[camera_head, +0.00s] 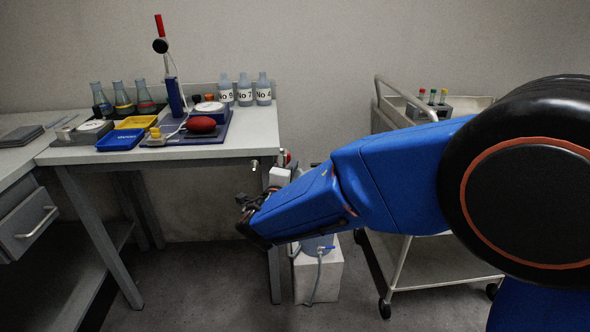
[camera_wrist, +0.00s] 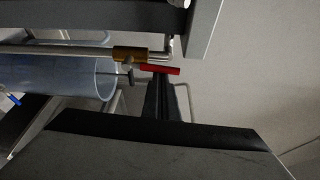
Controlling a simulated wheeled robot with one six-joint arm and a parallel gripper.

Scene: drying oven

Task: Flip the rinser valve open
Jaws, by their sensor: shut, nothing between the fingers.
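The rinser valve shows in the wrist view as a brass body (camera_wrist: 130,53) on a thin metal pipe (camera_wrist: 60,49). Its red lever (camera_wrist: 160,70) lies nearly level in the picture, roughly along the pipe's direction. My gripper (camera_wrist: 163,80) is shut and empty, with its dark fingertips right at the lever; I cannot tell if they touch it. A clear cylinder (camera_wrist: 60,76) lies beside the pipe. In the head view my gripper (camera_head: 250,208) is low in front of the bench's right end, and my arm hides much of the rinser area.
The bench (camera_head: 255,135) holds flasks, bottles, trays and a red bulb (camera_head: 201,125). A wheeled cart (camera_head: 385,105) stands to the right. Floor in front of the bench is clear.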

